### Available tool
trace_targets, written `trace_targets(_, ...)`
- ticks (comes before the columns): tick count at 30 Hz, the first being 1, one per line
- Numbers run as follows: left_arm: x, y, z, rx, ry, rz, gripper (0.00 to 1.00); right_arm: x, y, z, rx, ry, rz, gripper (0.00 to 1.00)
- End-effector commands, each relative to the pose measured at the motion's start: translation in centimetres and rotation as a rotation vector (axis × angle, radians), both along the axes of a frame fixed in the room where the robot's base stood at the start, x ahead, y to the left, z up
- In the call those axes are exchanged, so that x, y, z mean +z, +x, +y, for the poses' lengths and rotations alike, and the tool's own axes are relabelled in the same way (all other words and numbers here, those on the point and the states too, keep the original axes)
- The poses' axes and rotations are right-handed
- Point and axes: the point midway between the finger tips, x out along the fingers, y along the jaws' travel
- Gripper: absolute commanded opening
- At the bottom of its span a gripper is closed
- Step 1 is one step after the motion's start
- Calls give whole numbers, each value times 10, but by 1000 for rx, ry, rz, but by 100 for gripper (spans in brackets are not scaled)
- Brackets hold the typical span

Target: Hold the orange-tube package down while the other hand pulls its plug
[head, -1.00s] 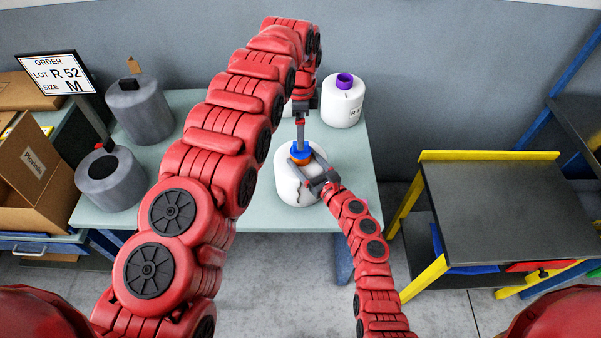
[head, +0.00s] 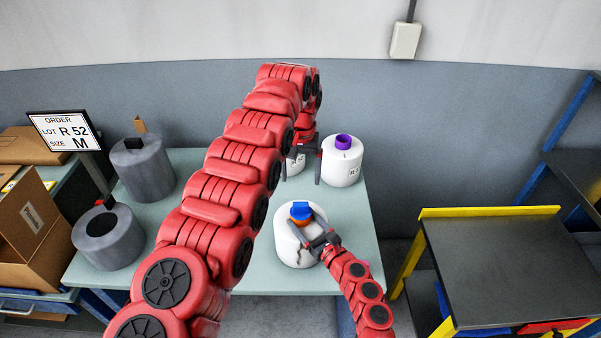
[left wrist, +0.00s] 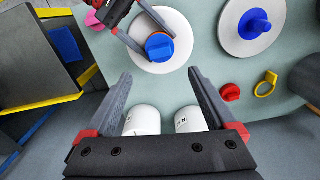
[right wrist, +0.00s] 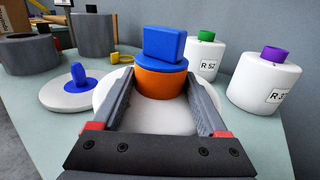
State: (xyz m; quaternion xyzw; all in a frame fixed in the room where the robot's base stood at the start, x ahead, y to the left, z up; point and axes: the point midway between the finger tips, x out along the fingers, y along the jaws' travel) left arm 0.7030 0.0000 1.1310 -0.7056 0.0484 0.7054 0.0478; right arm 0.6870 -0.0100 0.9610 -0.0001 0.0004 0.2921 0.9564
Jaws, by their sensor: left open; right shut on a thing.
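The orange-tube package is a white bobbin (head: 290,254) on the table, with an orange tube (right wrist: 160,84) in its top. A blue plug (head: 301,210) with a block handle sits on the tube; it also shows in the right wrist view (right wrist: 164,44). My right gripper (right wrist: 160,78) is shut on the orange tube, one finger on each side, below the plug. My left gripper (head: 306,168) is open and empty, behind and above the package. In the left wrist view, the plug (left wrist: 159,46) lies beyond its open fingers (left wrist: 158,78).
White packages with purple (right wrist: 275,54) and green (right wrist: 206,36) tubes stand behind. A white package with a blue plug (left wrist: 248,25) is nearby. A red plug (left wrist: 230,92) and yellow ring (left wrist: 266,84) lie on the table. Two grey bobbins (head: 142,170) stand left; a dark cart (head: 500,260) stands right.

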Motion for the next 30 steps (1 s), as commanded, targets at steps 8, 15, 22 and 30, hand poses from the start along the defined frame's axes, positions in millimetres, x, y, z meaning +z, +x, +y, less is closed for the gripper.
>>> trace_targets(8,0,0,1,141,1,1,90,1,0,0,-1,1,0,0)
trace_targets(15,-28,-1,0,137,1,3,90,1,0,0,-1,1,0,0)
trace_targets(22,-76,-2,1,138,2,6,90,1,0,0,-1,1,0,0)
trace_targets(30,-112,-1,0,136,0,1,90,1,0,0,-1,1,0,0)
